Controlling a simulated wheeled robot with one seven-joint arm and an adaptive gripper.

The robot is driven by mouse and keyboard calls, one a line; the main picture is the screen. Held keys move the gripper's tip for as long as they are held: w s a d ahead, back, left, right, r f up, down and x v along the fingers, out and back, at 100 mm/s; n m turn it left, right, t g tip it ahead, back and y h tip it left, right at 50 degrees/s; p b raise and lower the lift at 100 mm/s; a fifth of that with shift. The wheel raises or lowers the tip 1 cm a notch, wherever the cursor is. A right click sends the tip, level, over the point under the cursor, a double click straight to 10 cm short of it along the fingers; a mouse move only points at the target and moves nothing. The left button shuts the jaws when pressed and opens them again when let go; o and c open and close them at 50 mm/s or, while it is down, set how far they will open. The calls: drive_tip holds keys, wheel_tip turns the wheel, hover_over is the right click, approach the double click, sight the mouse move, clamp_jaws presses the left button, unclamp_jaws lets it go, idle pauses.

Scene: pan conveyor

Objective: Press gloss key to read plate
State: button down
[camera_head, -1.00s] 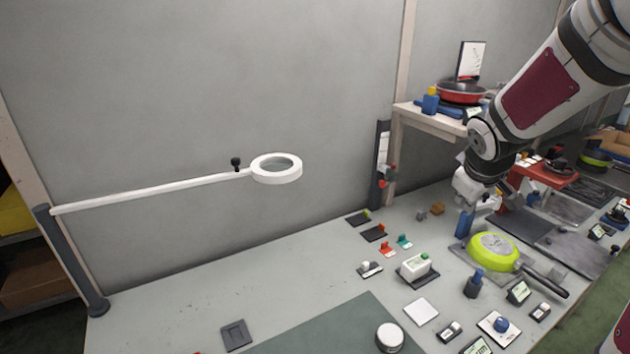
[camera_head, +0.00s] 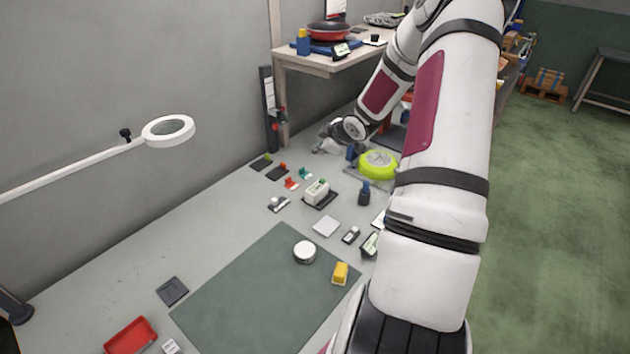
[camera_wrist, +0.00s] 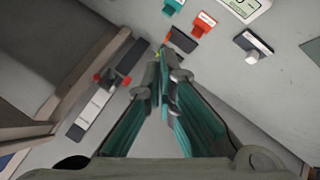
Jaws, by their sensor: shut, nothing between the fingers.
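A white boxy meter (camera_head: 317,190) with a green spot on top sits on a dark base mid-table. A white device with a lit display (camera_wrist: 243,8) shows at the top edge of the wrist view; its readout is too small to read. I cannot tell which part is the gloss key. My gripper (camera_wrist: 160,72) is shut and empty, its fingertips pointing towards a small dark plate with an orange tab (camera_wrist: 182,40) and a yellow-green bit behind the tips. In the head view my gripper (camera_head: 324,141) is at the back of the table, beyond the meter.
Red (camera_head: 291,184) and teal (camera_head: 305,173) pieces lie near the meter. An upright dark post (camera_head: 269,108) and a raised shelf (camera_head: 300,62) stand behind. The green mat (camera_head: 250,290) is largely clear.

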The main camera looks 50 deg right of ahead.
idle(0.3)
drive_tip(key=b, duration=0.7)
hover_over(321, 181)
wheel_tip(321, 181, down, 7)
drive_tip(key=shift+w+a+f, duration=0.1)
drive_tip(key=shift+w+a, duration=0.05)
drive_tip(key=shift+f+b, duration=0.3)
drive_tip(key=shift+f, duration=0.55)
drive_tip(key=shift+f, duration=0.1)
idle(0.4)
drive_tip(key=shift+f, duration=0.3)
drive_tip(key=shift+f+b, duration=0.35)
drive_tip(key=shift+f, duration=0.15)
idle(0.8)
idle(0.3)
drive_tip(key=shift+r+p, duration=0.95)
